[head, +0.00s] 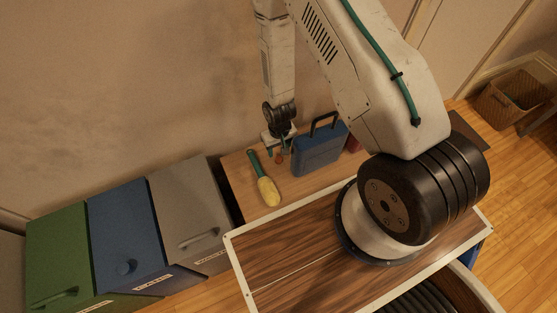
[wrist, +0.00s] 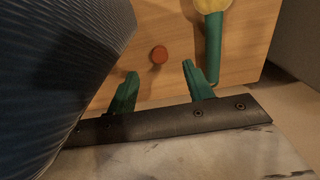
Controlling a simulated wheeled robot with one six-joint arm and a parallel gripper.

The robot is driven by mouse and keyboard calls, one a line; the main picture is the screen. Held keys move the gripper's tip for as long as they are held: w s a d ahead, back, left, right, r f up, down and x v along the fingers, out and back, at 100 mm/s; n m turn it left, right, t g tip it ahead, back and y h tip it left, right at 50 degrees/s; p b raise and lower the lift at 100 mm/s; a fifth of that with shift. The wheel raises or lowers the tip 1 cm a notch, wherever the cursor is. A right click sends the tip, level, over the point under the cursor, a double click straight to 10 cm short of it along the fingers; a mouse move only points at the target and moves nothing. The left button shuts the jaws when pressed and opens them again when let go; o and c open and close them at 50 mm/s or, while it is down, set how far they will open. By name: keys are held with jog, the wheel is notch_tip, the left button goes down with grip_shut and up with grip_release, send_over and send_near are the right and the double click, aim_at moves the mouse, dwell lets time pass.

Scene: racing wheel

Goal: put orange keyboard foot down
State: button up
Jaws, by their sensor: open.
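The orange keyboard foot (wrist: 159,55) is a small round orange-red piece. In the wrist view it appears against the wooden table, just beyond my gripper (wrist: 160,70) and between the lines of its two green fingers. The fingers are apart, and neither seems to touch the foot. In the head view my gripper (head: 279,150) is low over the back of the small table (head: 236,170), and the foot (head: 279,158) shows as a small orange spot beside it. Whether the foot rests fully on the tabletop is hard to tell.
A blue case (head: 320,152) with a dark handle stands close to the right of my gripper. A yellow tool with a green handle (head: 265,185) lies to the left. Green, blue and grey bins (head: 190,210) stand left of the table. The table's front is clear.

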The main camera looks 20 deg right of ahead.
aim_at(279, 160)
jog(key=f, duration=0.8)
jog(key=shift+w+d, duration=0.1)
jog(key=shift+w, duration=0.1)
grip_shut()
